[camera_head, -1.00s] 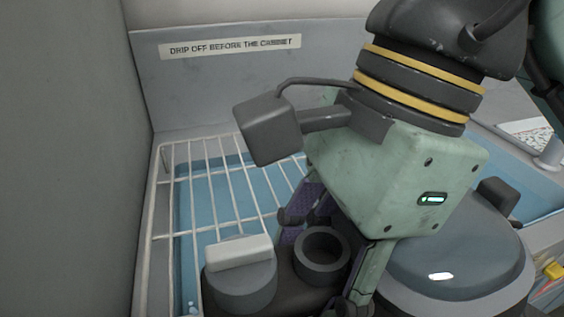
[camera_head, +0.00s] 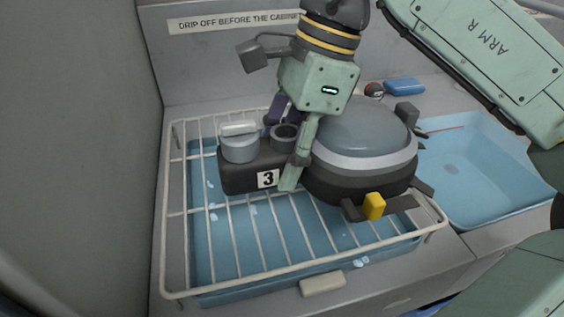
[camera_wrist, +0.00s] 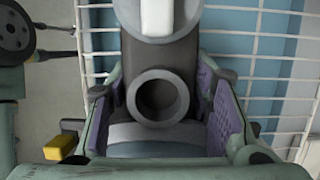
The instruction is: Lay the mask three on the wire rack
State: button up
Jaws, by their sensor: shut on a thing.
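Mask three (camera_head: 345,177) has a dark body, a grey domed faceplate, a black "3" on a white label and a yellow clip at its front. My gripper (camera_head: 288,150) is shut on its dark neck, between the label block and the dome. In the wrist view, purple-padded fingers (camera_wrist: 165,115) flank the neck and its round port. The mask lies level over the wire rack (camera_head: 166,220), its dome towards the right end. I cannot tell whether it touches the bars. My fingers hide part of the neck.
A blue drip tray (camera_head: 215,262) sits under the rack. Another blue tray (camera_head: 480,175) lies to the right, with a blue block (camera_head: 404,87) behind it. A wall and the labelled back panel (camera_head: 200,60) close off the left and rear. The front of the rack is bare.

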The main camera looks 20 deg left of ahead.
jog(key=shift+w+a, duration=0.25)
jog(key=shift+w, duration=0.1)
jog(key=shift+w+f, duration=0.1)
jog(key=shift+f, duration=0.15)
jog(key=shift+f+p, duration=0.6)
jog(key=shift+f, duration=0.95)
jog(key=shift+f, duration=0.1)
jog(key=o, duration=1.5)
jog(key=shift+o, duration=0.2)
jog(key=shift+r, duration=0.25)
jog(key=b+v, duration=0.1)
jog(key=v, duration=1)
jog(key=shift+d+r, duration=0.1)
jog(key=shift+r, duration=0.25)
